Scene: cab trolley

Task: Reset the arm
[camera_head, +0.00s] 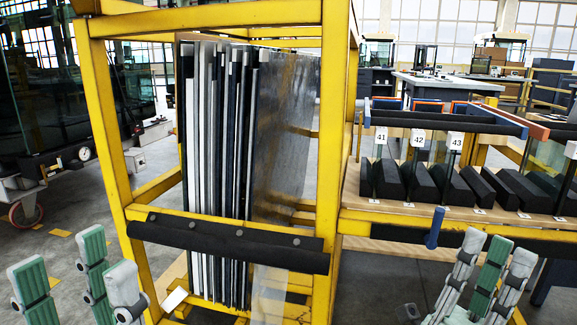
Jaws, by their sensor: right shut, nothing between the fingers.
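My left gripper (75,268) is at the lower left of the head view. Its green and grey fingers point up and stand well apart, with nothing between them. My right gripper (492,262) is at the lower right, in front of the wooden shelf. Its fingers point up, shut, and hold nothing. The bases of both grippers are cut off by the bottom edge. Neither gripper is seen touching anything.
A yellow frame trolley (334,140) stands in the middle, holding several upright panels (214,120) behind a black padded bar (222,240). To its right is a wooden shelf (400,213) with black blocks and slots tagged 41, 42 and 43. Grey floor (60,220) shows at left.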

